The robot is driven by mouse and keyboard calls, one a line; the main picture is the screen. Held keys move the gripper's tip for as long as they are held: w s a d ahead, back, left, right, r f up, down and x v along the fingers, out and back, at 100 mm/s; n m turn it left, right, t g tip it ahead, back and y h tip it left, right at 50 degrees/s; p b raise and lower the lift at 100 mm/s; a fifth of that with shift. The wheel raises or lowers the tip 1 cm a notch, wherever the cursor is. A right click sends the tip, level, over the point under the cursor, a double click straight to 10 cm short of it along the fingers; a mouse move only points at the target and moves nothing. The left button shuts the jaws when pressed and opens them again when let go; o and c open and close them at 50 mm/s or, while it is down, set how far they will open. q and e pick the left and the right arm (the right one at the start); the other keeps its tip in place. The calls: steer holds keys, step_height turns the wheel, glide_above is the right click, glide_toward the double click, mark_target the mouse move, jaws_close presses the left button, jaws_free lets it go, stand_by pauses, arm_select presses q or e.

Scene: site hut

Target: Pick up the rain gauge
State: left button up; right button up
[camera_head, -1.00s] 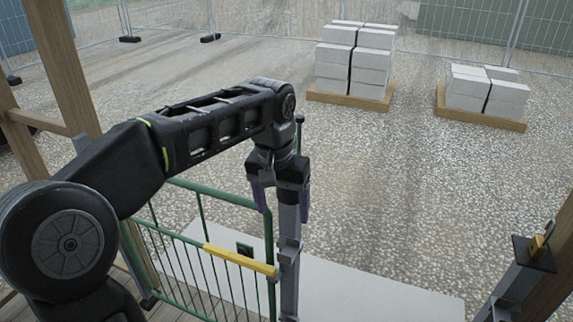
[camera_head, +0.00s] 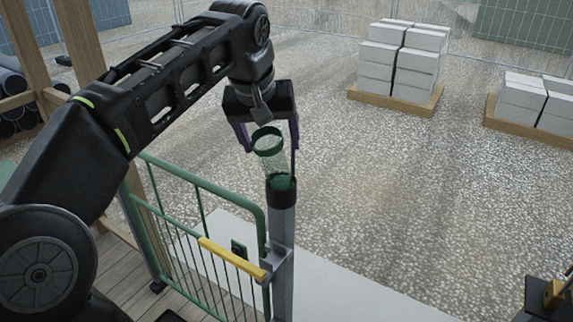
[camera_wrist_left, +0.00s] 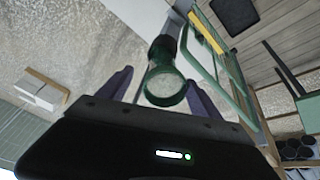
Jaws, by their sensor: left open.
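The rain gauge (camera_head: 271,155) is a clear tube with a green rim, standing in a dark holder on top of a grey post (camera_head: 282,225) beside the green gate. In the head view it looks a little tilted. My left gripper (camera_head: 270,145) is open, its two purple fingers pointing down on either side of the gauge's upper part. In the left wrist view the gauge's round green rim (camera_wrist_left: 163,88) lies between the two spread fingers, with a gap visible on each side. My right gripper is in neither view.
The green gate (camera_head: 205,215) with a yellow latch bar (camera_head: 232,258) adjoins the post on the left. Pallets of blocks (camera_head: 402,62) stand far back on open gravel.

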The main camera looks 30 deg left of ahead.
mark_target(273, 175)
arm_select(q)
steer(key=shift+a, duration=0.1)
steer(key=shift+x, duration=1.25)
steer(key=shift+w+a+f+p, duration=0.1)
steer(key=shift+w+f+p, duration=0.2)
steer(key=shift+f, duration=0.15)
steer(key=x, duration=0.4)
steer(key=shift+w+a+p, duration=0.15)
steer(key=shift+p, duration=0.25)
